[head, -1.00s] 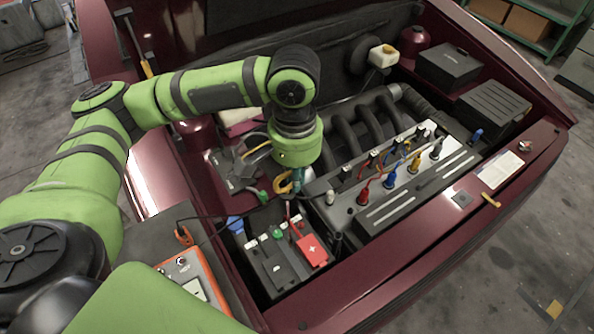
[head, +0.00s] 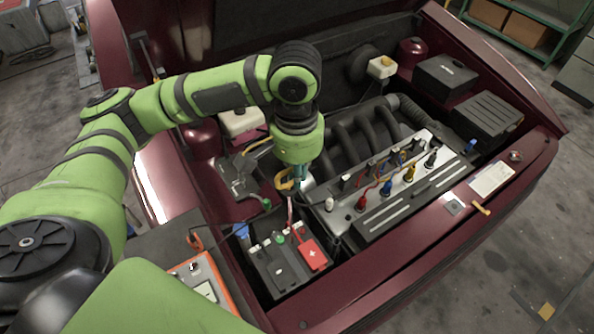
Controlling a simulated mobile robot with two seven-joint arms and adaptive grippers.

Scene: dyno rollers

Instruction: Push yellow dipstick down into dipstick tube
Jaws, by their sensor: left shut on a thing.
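My left gripper (head: 299,178) hangs pointing down from the green wrist over the gap between the battery and the engine. It is shut on the yellow dipstick (head: 284,181), whose looped handle shows at the left side of the fingers. The fingers are small and partly hidden by the wrist. The dipstick's lower part and the dipstick tube cannot be made out, so I cannot tell how deep the dipstick sits. My right gripper is not in view.
The battery (head: 275,267) with its red terminal cover (head: 313,254) stands just below the gripper. The engine cover (head: 395,205) with coloured plug leads lies to the right. Black intake pipes (head: 352,135) are behind. An orange-edged tester (head: 200,280) sits at the lower left.

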